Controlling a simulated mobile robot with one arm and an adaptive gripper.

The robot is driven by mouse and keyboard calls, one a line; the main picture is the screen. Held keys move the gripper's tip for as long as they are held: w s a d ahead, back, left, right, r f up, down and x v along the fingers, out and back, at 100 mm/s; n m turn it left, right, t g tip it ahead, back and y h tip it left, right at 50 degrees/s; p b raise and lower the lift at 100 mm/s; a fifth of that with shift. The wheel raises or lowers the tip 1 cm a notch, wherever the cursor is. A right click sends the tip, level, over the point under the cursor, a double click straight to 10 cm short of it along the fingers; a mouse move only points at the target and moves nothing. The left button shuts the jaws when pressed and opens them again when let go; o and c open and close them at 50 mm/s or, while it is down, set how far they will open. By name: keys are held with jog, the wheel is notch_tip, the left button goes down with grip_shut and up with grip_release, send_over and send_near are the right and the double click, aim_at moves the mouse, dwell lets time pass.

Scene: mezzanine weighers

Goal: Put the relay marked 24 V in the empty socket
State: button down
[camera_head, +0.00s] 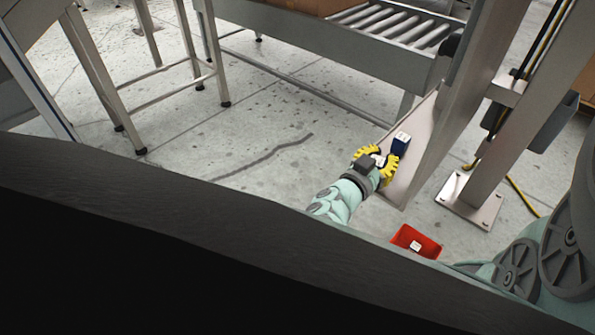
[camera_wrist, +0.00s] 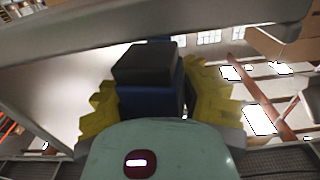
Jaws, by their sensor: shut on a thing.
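My gripper (camera_head: 388,153), with yellow ribbed fingers, is shut on a blue relay (camera_head: 401,146) with a white top face. The relay is at the fingertips, in front of the lower part of a pale metal panel (camera_head: 421,160); I cannot tell whether it touches the panel. In the wrist view the blue relay (camera_wrist: 150,101) sits between the two yellow fingers, with a dark block-shaped part above it. Its marking cannot be read. I cannot make out the empty socket in either view.
A red bin (camera_head: 407,235) with a small white patch stands on the floor below the panel. A metal post on a bolted base plate (camera_head: 468,201) stands to the right. A roller conveyor (camera_head: 330,50) runs behind. Steel-legged tables stand at the left, with open floor between.

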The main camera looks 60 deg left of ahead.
jog(key=b+x, duration=0.1)
jog(key=x, duration=0.1)
jog(key=f+b+x, duration=0.1)
jog(key=x, duration=0.1)
jog(key=shift+d, duration=0.1)
jog(key=shift+s, duration=0.1)
jog(key=shift+s+f, duration=0.1)
jog(key=c, duration=0.7)
grip_release()
jog(key=shift+c, duration=0.2)
jog(key=shift+f, duration=0.15)
